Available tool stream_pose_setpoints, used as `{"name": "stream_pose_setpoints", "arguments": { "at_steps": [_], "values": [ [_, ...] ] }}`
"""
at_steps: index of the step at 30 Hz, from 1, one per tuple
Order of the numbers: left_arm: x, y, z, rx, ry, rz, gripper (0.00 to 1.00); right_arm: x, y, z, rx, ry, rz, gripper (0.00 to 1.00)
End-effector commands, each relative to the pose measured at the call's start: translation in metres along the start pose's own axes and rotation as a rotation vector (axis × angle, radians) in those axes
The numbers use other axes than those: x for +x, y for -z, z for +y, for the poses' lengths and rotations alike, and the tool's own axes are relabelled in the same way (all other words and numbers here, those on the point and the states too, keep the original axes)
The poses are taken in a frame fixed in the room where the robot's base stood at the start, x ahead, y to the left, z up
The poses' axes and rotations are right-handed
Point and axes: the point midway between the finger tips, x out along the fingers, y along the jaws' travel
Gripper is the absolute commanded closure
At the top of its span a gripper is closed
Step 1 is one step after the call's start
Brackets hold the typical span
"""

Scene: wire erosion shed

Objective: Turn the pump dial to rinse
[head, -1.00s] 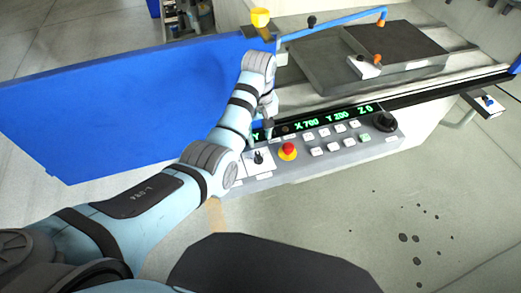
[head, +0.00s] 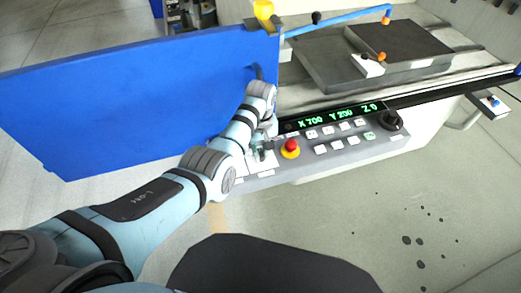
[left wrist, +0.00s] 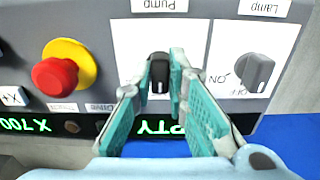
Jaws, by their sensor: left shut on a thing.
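The pump dial (left wrist: 158,72) is a black knob on a white plate of the control panel, under the upside-down label "Pump" in the left wrist view. My left gripper (left wrist: 161,76) has its teal fingers on both sides of the knob and is shut on it. The knob's length runs nearly up and down in this view. Its position marks, including rinse, cannot be read; the fingers cover part of the plate. In the head view the left gripper (head: 262,149) is at the panel's left part. My right gripper is not in view.
A red emergency stop (left wrist: 55,77) on a yellow ring is beside the pump plate. The lamp dial (left wrist: 255,72), with ON and OFF marks, is on the other side. A blue door panel (head: 120,95) stands left of the console. White buttons and a black handwheel (head: 391,121) lie rightward.

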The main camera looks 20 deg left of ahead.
Motion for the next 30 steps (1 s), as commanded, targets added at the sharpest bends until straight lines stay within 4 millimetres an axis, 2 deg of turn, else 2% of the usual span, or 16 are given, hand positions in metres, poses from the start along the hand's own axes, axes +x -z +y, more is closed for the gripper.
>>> {"name": "stream_pose_setpoints", "arguments": {
  "at_steps": [8, 14, 30],
  "values": [
    [0.0, 0.001, 0.0, 0.022, 0.001, 0.003, 1.0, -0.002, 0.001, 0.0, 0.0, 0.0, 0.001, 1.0],
    [-0.002, 0.001, -0.001, 0.103, 0.001, 0.003, 1.0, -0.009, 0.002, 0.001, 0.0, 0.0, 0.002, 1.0],
    [-0.002, 0.002, 0.0, 0.566, 0.002, 0.004, 1.0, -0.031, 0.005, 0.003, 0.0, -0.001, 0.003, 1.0]
  ]
}}
